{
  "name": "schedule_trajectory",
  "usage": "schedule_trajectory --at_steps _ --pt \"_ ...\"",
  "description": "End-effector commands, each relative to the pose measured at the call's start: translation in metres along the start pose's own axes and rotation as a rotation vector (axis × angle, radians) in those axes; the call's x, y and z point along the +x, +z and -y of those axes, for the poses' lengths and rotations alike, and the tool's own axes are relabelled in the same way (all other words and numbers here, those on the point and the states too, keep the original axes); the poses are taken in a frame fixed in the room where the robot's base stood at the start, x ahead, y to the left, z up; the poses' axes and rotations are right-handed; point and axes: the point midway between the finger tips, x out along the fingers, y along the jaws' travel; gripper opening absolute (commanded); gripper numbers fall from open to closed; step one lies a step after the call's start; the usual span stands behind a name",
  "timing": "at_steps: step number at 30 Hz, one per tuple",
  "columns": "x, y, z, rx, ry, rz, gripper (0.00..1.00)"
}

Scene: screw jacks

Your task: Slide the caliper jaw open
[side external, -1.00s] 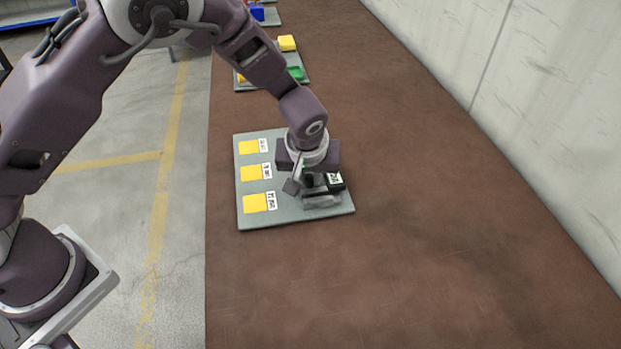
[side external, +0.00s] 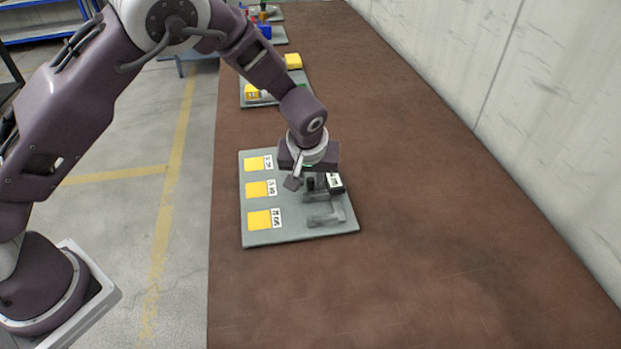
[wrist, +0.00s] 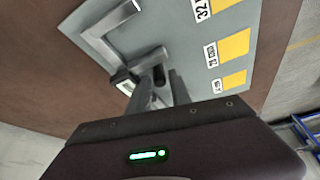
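The grey caliper (side external: 344,207) lies on the right part of a grey board, with a clear gap between its two jaws. The fixed jaw (side external: 325,221) is at the near end; it also shows in the wrist view (wrist: 112,18). The sliding jaw (side external: 316,196) carries a black block with a white display (side external: 334,181) and a dark upright knob (wrist: 159,75). My gripper (wrist: 162,80) points down at the knob, its fingers close around or beside it. Whether both fingers touch the knob is hidden.
The grey board (side external: 290,232) bears yellow squares (side external: 258,190) with printed number labels along its left side. Another board with a yellow block (side external: 293,61) stands farther back. The brown table (side external: 430,260) is clear to the right and in front.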

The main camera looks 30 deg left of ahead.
Motion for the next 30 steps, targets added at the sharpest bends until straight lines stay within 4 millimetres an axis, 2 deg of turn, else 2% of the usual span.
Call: schedule_trajectory --at_steps 3,9,20,23,26,27,30 --pt "-0.026 0.0 -0.001 0.001 0.005 -0.002 0.25" --pt "-0.057 0.0 -0.001 0.001 0.003 -0.001 0.25" --pt "-0.066 -0.001 0.002 -0.002 0.005 0.005 0.25" --pt "-0.102 -0.01 0.022 -0.004 0.043 0.04 0.25" --pt "-0.167 -0.012 0.065 0.029 0.119 0.086 0.25" --pt "-0.194 -0.008 0.085 0.057 0.153 0.095 0.25" --pt "-0.252 0.014 0.135 0.149 0.226 0.081 0.25"
